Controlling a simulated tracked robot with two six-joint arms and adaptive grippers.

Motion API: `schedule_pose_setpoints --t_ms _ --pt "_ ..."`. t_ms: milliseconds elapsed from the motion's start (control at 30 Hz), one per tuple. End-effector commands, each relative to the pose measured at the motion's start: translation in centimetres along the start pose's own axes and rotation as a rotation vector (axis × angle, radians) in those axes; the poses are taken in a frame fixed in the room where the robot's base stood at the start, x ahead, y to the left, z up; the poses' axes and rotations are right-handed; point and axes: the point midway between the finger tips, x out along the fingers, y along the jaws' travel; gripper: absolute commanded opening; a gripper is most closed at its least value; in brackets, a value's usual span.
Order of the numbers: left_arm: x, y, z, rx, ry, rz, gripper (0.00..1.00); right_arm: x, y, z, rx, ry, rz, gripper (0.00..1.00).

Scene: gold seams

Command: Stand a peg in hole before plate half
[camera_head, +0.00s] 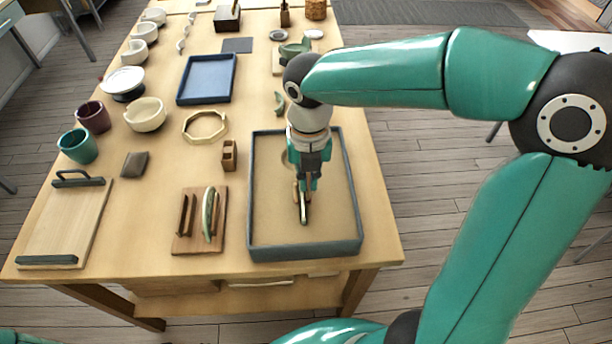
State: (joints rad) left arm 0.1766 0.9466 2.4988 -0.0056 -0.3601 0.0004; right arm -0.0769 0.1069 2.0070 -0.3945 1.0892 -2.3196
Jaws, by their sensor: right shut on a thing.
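My right gripper (302,192) points down inside the grey-rimmed tray (255,205) with a tan floor. A small brown board (190,246) left of the tray bears upright wooden parts (186,215) and a curved green piece (209,213), perhaps a plate half, standing on edge. A small wooden block (229,155) stands behind the board. No peg hole is clearly visible. My left gripper is not in view.
A cutting board with dark ends (70,220) lies at the front left. Cups, bowls, an octagonal ring (205,126) and a blue tray (207,80) stand farther back. Bare tabletop lies between the small board and the cutting board.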

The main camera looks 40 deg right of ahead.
Motion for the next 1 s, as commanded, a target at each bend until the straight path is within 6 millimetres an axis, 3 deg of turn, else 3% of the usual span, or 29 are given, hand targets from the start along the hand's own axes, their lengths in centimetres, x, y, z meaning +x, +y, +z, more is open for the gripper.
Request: schedule_pose_setpoints --t_ms 1000 --pt "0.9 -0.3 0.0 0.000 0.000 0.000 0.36 1.5 0.0 0.0 0.000 0.000 0.000 0.00"
